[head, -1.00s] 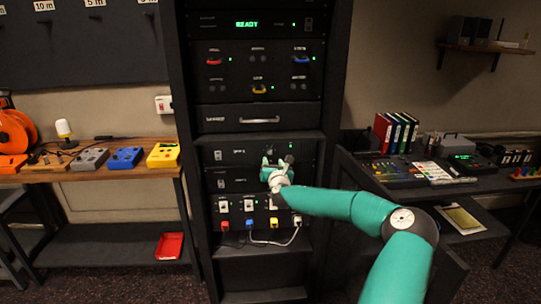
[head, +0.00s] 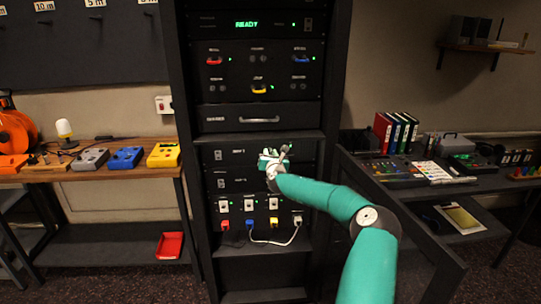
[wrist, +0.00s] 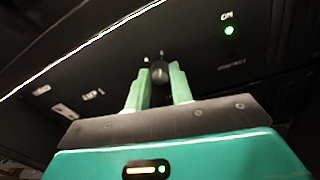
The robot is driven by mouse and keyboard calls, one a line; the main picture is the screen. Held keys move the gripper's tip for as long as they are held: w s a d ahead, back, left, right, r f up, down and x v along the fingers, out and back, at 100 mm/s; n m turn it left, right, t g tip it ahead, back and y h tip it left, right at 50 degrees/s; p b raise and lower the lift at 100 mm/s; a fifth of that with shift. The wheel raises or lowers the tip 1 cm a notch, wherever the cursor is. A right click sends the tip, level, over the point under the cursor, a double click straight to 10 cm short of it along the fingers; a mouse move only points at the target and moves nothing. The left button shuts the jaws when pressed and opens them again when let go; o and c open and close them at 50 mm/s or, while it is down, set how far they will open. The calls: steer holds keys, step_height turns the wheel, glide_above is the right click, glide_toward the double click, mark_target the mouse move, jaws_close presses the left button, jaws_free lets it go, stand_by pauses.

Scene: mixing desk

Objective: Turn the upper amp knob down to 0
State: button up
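In the head view my gripper (head: 272,160) is at the upper amp and hides the knob. A green light (wrist: 229,30) marked ON glows to the right.
The lower amp panel (head: 225,182) is just below, with a row of switches and coloured plugs under it. A shelf edge (head: 260,136) juts out above the upper amp. Desks with gear stand on both sides.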

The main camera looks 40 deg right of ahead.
jaws_close()
